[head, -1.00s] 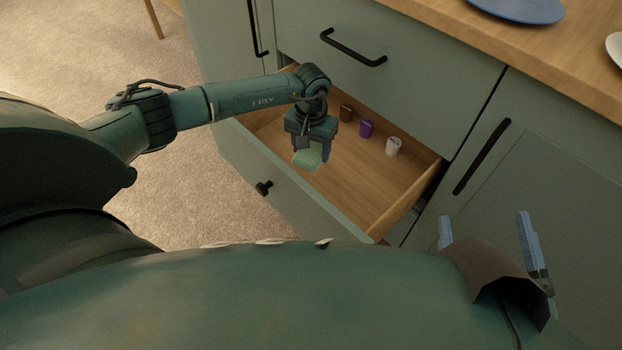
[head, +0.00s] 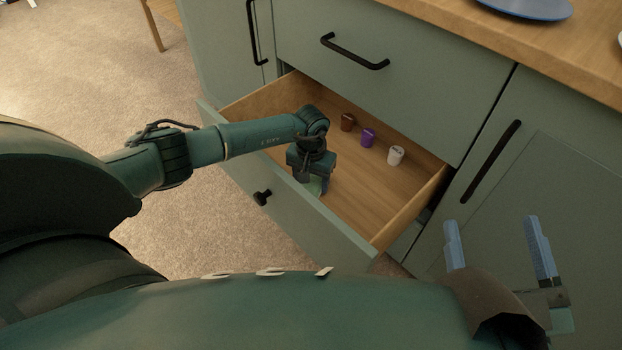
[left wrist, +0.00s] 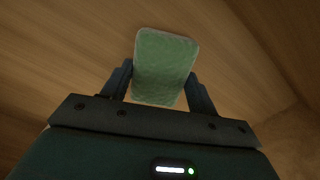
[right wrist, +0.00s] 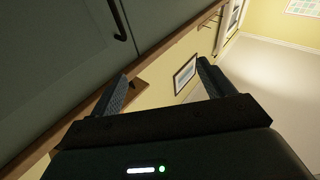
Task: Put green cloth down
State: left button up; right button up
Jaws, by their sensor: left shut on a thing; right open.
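The green cloth (left wrist: 165,66) is a small, pale green folded pad. My left gripper (left wrist: 163,88) is shut on it, with one finger at each side. In the head view my left gripper (head: 314,186) points down inside the open drawer (head: 345,200), near its front panel. The cloth (head: 313,187) shows there only in part between the fingers. I cannot tell whether it touches the drawer floor. My right gripper (head: 500,248) is open and empty, outside the drawer in front of the cabinet. It also shows in the right wrist view (right wrist: 165,85).
A brown cup-like item (head: 347,122), a purple one (head: 368,138) and a white one (head: 396,155) stand in a row toward the drawer's back. The drawer floor right of my left gripper is bare. A wooden counter (head: 480,45) with a blue plate (head: 527,8) is above.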

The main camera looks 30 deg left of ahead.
pick_arm(q)
jog(key=o, duration=1)
pick_arm(e)
jog(key=shift+r, duration=0.35)
pick_arm(q)
jog(key=shift+o, duration=0.2)
jog(key=shift+r+p, duration=0.1)
jog(key=shift+p, duration=0.2)
jog(key=shift+r, duration=0.35)
notch_tip(320, 180, up, 11)
jog(key=p, duration=0.4)
jog(key=shift+r, duration=0.2)
pick_arm(e)
jog(key=shift+d+f+n+h, duration=0.3)
jog(key=shift+d+n+h, duration=0.1)
jog(key=shift+d+h, duration=0.1)
jog(key=shift+a, duration=0.1)
